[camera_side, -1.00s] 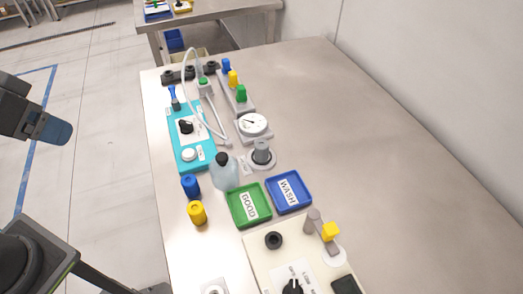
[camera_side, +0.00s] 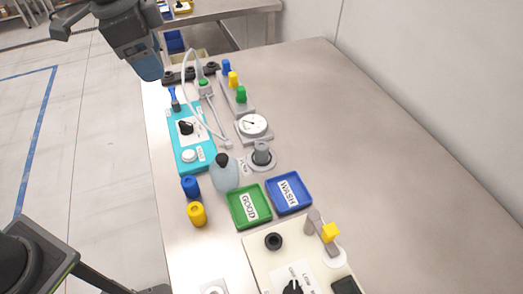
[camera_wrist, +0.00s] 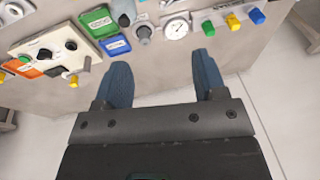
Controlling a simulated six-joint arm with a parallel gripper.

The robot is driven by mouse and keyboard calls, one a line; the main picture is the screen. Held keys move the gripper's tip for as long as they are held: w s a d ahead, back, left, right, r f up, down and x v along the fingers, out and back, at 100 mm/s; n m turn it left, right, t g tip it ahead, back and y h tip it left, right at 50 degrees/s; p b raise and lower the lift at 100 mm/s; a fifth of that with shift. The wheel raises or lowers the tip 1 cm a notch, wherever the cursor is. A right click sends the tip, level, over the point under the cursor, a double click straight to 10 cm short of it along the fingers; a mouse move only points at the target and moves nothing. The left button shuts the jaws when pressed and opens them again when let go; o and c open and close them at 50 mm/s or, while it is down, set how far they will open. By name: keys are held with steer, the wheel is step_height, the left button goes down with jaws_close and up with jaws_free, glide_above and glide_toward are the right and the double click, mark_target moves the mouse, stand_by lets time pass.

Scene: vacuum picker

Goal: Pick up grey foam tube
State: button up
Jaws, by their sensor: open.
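A short grey tube (camera_side: 262,153) stands upright on a round light base at the middle of the bench, between the dial gauge and the trays. It also shows in the wrist view (camera_wrist: 143,33), beyond my fingers. My gripper (camera_side: 149,67) is near the far left corner of the bench, well away from the tube. In the wrist view its two blue fingers (camera_wrist: 160,66) are spread apart with nothing between them.
A dial gauge (camera_side: 253,125), a grey-blue bottle (camera_side: 225,176), a green GOOD tray (camera_side: 240,213) and a blue WASH tray (camera_side: 278,202) surround the tube. A teal box (camera_side: 186,153) with a white hose (camera_side: 184,84) is left of it. The right of the bench is bare.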

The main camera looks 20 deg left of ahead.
steer(key=w+d+f+m+g, duration=0.2)
steer(key=w+d+f+m, duration=0.3)
steer(key=w+d, duration=0.3)
steer(key=m, duration=0.4)
glide_above(261, 145)
step_height(261, 145, down, 6)
steer(key=f, duration=0.1)
steer(key=shift+g+y, duration=0.3)
steer(key=shift+g, duration=0.1)
step_height(261, 145, down, 13)
steer(key=shift+f, duration=0.1)
steer(key=shift+c, duration=0.4)
steer(key=c, duration=0.9)
